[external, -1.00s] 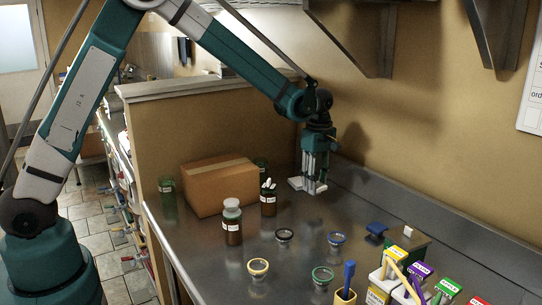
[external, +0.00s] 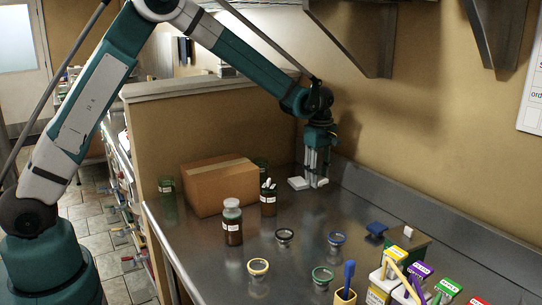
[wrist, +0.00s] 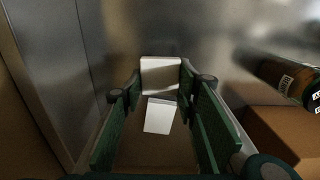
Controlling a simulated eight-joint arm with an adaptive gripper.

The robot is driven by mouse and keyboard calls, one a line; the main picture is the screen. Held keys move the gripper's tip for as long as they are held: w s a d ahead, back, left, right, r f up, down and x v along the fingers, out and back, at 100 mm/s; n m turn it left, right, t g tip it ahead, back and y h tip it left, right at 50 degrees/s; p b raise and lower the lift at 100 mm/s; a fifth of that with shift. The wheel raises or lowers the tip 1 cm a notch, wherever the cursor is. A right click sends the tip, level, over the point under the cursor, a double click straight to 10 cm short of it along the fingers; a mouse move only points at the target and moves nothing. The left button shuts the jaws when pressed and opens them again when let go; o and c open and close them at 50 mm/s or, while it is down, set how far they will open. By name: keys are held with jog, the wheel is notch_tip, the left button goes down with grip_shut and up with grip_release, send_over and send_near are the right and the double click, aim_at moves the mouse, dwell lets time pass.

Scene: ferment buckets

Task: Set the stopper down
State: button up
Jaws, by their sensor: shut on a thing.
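The stopper (wrist: 159,115) looks like a small white tapered piece in the wrist view, between the two green fingers of my gripper (wrist: 160,103). My gripper is shut on it. In the external view my gripper (external: 317,184) points down, low over the back corner of the metal counter (external: 200,262). A flat white block (external: 298,183) lies on the counter just left of the fingers; it also shows beyond the stopper in the wrist view (wrist: 160,75). Whether the stopper touches the counter or the block, I cannot tell.
A cardboard box (external: 218,187), a brown jar with white pieces (external: 268,200) and a lidded brown jar (external: 232,222) stand to the left. The back wall is close behind.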

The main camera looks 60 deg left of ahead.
aim_at(317, 197)
jog(key=shift+f, duration=2.45)
jog(key=shift+f+b, duration=0.2)
jog(key=shift+b, duration=0.1)
jog(key=o, duration=0.9)
jog(key=shift+c, duration=0.2)
jog(key=shift+r, duration=0.15)
jog(key=shift+r+p, duration=0.35)
jog(key=shift+r, duration=2.45)
